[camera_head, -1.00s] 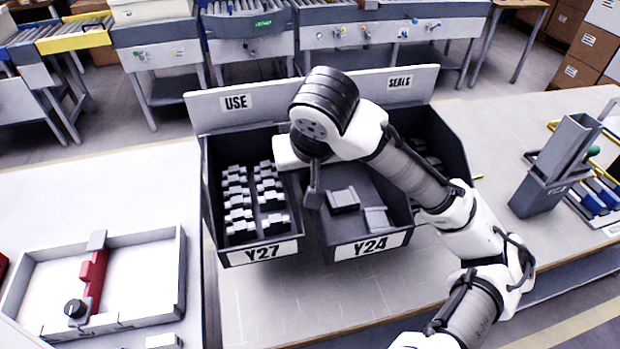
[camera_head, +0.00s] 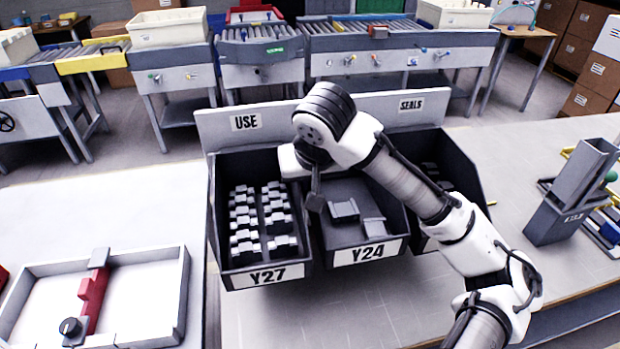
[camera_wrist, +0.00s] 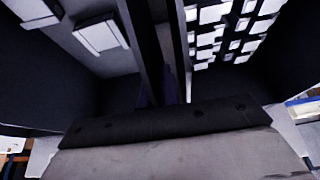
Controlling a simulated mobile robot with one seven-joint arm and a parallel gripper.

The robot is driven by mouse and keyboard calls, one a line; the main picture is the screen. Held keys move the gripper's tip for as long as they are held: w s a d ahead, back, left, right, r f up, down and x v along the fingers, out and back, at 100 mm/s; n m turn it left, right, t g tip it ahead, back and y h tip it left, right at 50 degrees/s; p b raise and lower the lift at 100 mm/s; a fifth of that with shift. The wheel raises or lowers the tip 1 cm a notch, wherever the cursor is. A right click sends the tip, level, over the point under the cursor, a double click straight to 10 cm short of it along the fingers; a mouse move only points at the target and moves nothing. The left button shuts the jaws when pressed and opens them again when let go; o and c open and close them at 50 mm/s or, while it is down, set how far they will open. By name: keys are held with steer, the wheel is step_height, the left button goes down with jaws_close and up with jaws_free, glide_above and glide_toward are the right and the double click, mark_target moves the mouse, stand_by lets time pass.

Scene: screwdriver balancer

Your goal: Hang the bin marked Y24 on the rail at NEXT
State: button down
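The dark bin marked Y24 (camera_head: 368,255) is in the middle of the row, with a few pale grey blocks inside. Its front sits higher than that of the neighbouring bin Y27. My gripper (camera_head: 314,192) is at the left side wall of Y24, one finger showing inside the bin. It appears shut on that wall; the other finger is hidden. In the wrist view, dark upright strips stand between Y24's blocks (camera_wrist: 100,35) and Y27's blocks. I see no NEXT label; the rail behind the bins is hidden.
Bin Y27 (camera_head: 268,276), full of blocks, stands close on the left. A third bin (camera_head: 455,165) is close on the right, partly behind my arm. The backboard (camera_head: 290,125) reads USE and SEALS. A grey holder (camera_head: 560,215) stands right; a white tray (camera_head: 180,300) lies left.

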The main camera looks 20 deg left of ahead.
steer(key=shift+f, duration=0.45)
stand_by(0.6)
steer(key=c, duration=1.6)
jaws_free()
steer(key=shift+o, duration=0.2)
steer(key=b+v, duration=0.1)
steer(key=v, duration=1.3)
steer(key=shift+w, duration=0.1)
steer(key=shift+r, duration=0.15)
